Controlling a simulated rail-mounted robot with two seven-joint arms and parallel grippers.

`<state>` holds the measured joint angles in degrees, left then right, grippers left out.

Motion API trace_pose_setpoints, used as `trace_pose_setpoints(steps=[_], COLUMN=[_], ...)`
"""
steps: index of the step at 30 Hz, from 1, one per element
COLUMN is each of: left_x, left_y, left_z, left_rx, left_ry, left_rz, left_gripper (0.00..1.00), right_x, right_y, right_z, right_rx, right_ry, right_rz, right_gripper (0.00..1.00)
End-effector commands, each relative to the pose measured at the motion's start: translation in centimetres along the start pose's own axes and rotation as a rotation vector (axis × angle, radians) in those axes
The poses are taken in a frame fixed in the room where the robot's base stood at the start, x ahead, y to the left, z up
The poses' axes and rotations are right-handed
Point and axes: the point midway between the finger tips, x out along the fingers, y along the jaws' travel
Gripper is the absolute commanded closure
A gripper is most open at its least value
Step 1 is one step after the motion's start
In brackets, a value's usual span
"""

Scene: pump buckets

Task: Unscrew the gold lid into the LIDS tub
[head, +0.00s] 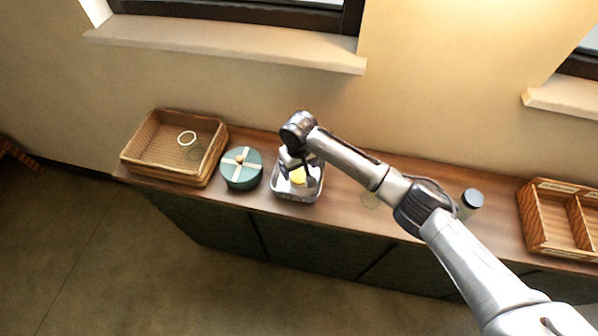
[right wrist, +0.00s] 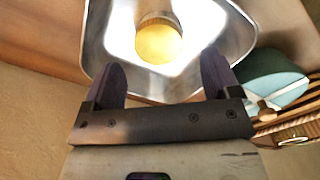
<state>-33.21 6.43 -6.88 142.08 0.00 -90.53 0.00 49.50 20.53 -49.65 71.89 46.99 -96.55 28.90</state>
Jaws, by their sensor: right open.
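The gold lid (head: 299,178) is a round yellow disc inside a square silver metal tub (head: 296,198) on the wooden counter. In the right wrist view the gold lid (right wrist: 158,43) lies face up on the floor of the tub (right wrist: 112,40), with a ridged side visible. No LIDS lettering is readable on the tub. My right gripper (head: 299,168) hangs over the tub. In the right wrist view its two dark fingers (right wrist: 160,78) are spread apart and empty, with the lid beyond the fingertips. My left gripper is out of view.
A divided wooden crate (head: 546,250) sits at the far right.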

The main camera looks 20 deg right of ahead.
Motion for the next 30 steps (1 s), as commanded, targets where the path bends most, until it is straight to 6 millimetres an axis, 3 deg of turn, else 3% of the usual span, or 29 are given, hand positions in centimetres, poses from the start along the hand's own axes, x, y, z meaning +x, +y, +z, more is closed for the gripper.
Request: trace_pose_setpoints(steps=[6,15,30], left_x=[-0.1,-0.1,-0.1], left_y=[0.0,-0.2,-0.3], left_z=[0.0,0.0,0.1], left_rx=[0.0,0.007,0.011], left_ry=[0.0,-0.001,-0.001], left_rz=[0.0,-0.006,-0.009], left_gripper=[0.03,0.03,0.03], right_x=[-4.5,-8.6,-9.7], right_y=[0.0,0.0,0.0], right_z=[-0.1,-0.1,-0.1], right_rx=[-0.001,0.001,-0.051], right_ry=[0.003,0.001,0.003], right_rz=[-0.002,-0.002,-0.003], right_gripper=[0.18,0.18,0.18])
